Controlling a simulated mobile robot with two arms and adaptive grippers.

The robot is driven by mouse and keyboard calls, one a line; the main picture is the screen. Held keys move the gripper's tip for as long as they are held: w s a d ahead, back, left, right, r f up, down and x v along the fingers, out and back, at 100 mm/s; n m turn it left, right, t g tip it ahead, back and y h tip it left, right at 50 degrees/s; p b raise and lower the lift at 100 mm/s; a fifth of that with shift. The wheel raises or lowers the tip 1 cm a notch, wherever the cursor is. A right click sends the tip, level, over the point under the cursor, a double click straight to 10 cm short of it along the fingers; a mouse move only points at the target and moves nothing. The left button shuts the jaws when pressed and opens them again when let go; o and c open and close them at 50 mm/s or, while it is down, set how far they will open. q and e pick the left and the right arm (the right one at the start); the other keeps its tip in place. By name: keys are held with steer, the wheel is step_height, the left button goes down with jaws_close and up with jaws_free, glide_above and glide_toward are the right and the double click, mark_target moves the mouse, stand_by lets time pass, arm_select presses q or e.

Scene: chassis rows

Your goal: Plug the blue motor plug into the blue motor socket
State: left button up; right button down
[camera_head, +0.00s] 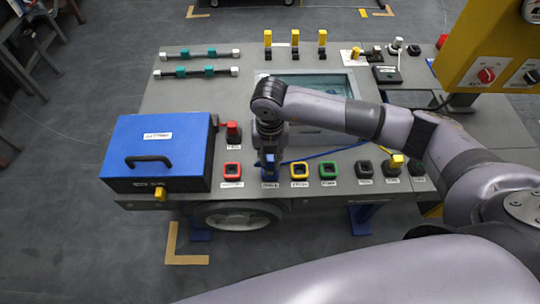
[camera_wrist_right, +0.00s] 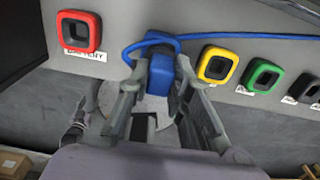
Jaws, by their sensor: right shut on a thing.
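The blue motor plug (camera_wrist_right: 161,75) is between the two fingers of my right gripper (camera_wrist_right: 157,90) in the right wrist view, with its blue cable running off behind it. In the head view my right gripper (camera_head: 269,155) points down at the front edge of the chassis, with the blue plug (camera_head: 269,165) under it. It is over the spot between the red and yellow sockets. The blue motor socket is hidden behind the plug and fingers, so I cannot tell if the plug is in it. My left gripper is not in view.
A red socket (camera_head: 232,170) is left of the gripper; yellow (camera_head: 299,170) and green (camera_head: 328,170) sockets are right of it. A blue box (camera_head: 160,140) with a black handle stands at the left. The blue cable (camera_head: 330,153) crosses the deck behind the sockets.

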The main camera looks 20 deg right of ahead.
steer(key=shift+f+b, duration=1.15)
steer(key=shift+f, duration=0.2)
stand_by(0.3)
steer(key=c, duration=1.4)
jaws_free()
steer(key=shift+o, duration=0.2)
steer(key=shift+r, duration=0.15)
step_height(320, 180, up, 12)
steer(key=shift+f, duration=0.1)
